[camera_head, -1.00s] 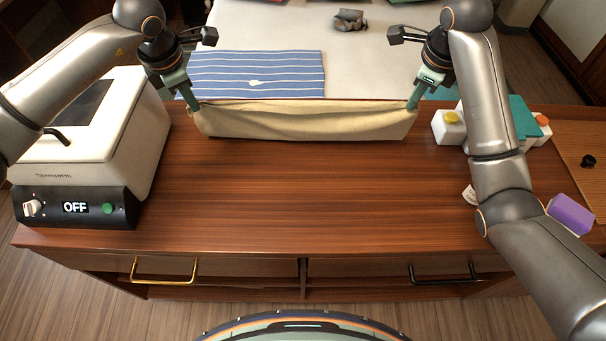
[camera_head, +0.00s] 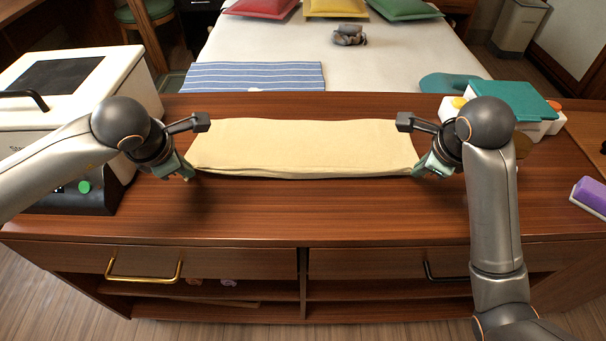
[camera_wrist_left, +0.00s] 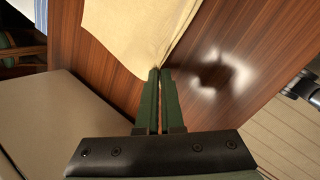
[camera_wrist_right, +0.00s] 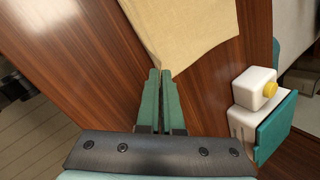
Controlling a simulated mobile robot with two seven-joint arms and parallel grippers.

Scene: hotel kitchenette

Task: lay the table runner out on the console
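The pale yellow table runner (camera_head: 305,145) lies spread across the middle of the wooden console (camera_head: 300,212), with its front edge slightly folded or raised. My left gripper (camera_head: 188,174) is at its front left corner; in the left wrist view the fingers (camera_wrist_left: 160,72) are closed together on the corner of the cloth. My right gripper (camera_head: 418,172) is at the front right corner; in the right wrist view its fingers (camera_wrist_right: 160,73) are closed on that corner. The cloth between the fingertips is mostly hidden.
A white appliance (camera_head: 125,80) stands on the left. A bed (camera_head: 290,45) with a striped cloth (camera_head: 250,76) lies behind. The console's front strip is clear.

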